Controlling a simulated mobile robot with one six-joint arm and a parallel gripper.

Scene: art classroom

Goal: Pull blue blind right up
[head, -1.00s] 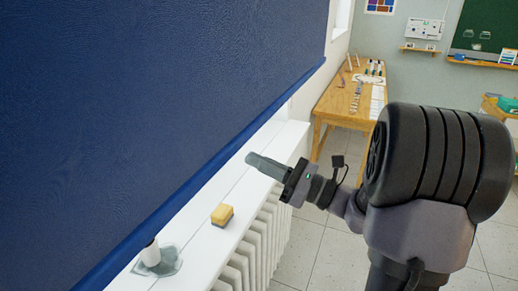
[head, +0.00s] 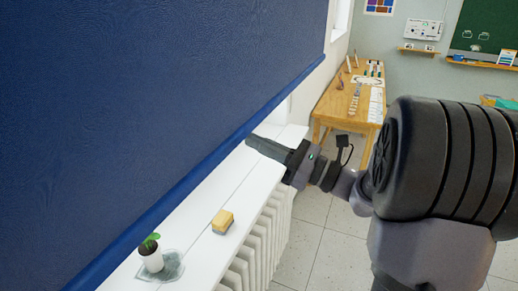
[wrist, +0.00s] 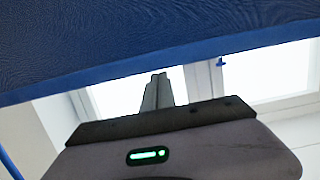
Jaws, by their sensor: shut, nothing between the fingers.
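The blue blind (head: 150,90) hangs at the left of the head view. Its bottom bar (head: 215,155) runs diagonally above the white sill. In the wrist view the blind (wrist: 130,35) fills the top, with its bar (wrist: 190,58) crossing above the bright window panes. My gripper (head: 250,141) is shut and empty, its tip close to the bar in the head view; I cannot tell whether they touch. In the wrist view the shut fingers (wrist: 158,92) point up toward the bar. A small blue piece (wrist: 221,62) shows just below the bar, right of the fingers.
The white sill (head: 245,185) holds a yellow sponge (head: 222,221) and a small potted plant (head: 151,255) on a grey-green patch. A radiator (head: 258,250) is below. A wooden table (head: 330,98) stands beyond. Floor (head: 315,215) is clear between radiator and arm.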

